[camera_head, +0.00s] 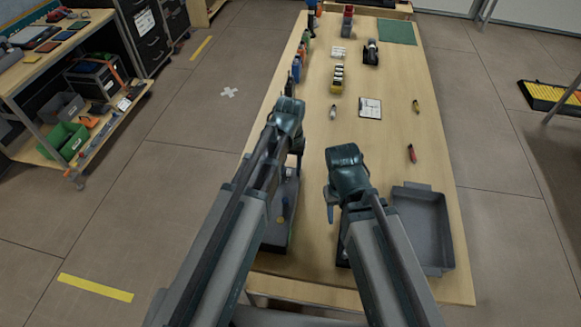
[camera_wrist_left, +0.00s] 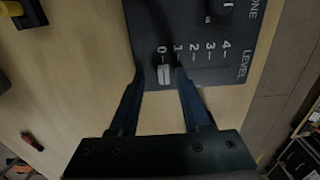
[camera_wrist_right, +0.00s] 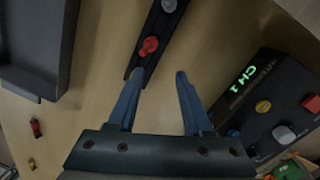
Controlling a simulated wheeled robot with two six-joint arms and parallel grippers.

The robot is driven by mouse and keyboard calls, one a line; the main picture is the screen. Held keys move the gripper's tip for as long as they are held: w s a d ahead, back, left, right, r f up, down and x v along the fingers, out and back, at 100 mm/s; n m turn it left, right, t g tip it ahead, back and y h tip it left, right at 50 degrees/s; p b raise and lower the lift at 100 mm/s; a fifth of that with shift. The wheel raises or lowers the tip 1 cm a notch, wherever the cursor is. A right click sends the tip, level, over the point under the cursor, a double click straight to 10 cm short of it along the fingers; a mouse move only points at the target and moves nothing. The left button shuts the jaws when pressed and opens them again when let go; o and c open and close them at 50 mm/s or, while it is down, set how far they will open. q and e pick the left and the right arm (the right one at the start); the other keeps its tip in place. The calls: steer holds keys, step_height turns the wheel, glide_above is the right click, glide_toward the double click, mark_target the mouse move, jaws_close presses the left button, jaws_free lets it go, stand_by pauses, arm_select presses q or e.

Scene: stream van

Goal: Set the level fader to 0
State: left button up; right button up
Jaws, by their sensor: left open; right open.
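The dark panel (camera_wrist_left: 195,30) with the LEVEL scale shows in the left wrist view, numbered 0 to 4. The light fader cap (camera_wrist_left: 164,74) sits beside the 0 mark. My left gripper (camera_wrist_left: 159,74) is open, with one finger on each side of the cap. I cannot tell whether either finger touches it. In the head view the left arm hides much of the panel (camera_head: 278,238). My right gripper (camera_wrist_right: 160,75) is open and empty above the table. A black strip with a red knob (camera_wrist_right: 148,46) lies just beyond its fingertips.
A black box with a green CH 1 display (camera_wrist_right: 243,77) and coloured buttons stands right of my right gripper. A grey tray (camera_head: 447,222) stands at the table's right edge. Bottles, a notepad (camera_head: 370,107) and small tools lie farther up the table (camera_head: 385,150).

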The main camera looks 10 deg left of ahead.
mark_target(290, 171)
arm_select(q)
step_height(290, 171, up, 14)
steer(key=p, duration=1.3)
arm_select(e)
step_height(290, 171, up, 14)
steer(key=shift+f, duration=0.15)
arm_select(q)
steer(key=shift+f, duration=0.15)
steer(key=s+d+f+m+b, duration=0.1)
steer(key=s, duration=0.6)
steer(key=s+d+f+m+y+b, duration=0.1)
steer(key=s+d+f+m, duration=0.1)
steer(key=s, duration=0.5)
steer(key=shift+s+d+b, duration=0.15)
steer(key=shift+d+b, duration=0.05)
steer(key=shift+b, duration=0.1)
arm_select(e)
step_height(290, 171, down, 3)
steer(key=shift+a+f, duration=0.1)
steer(key=shift+a, duration=0.05)
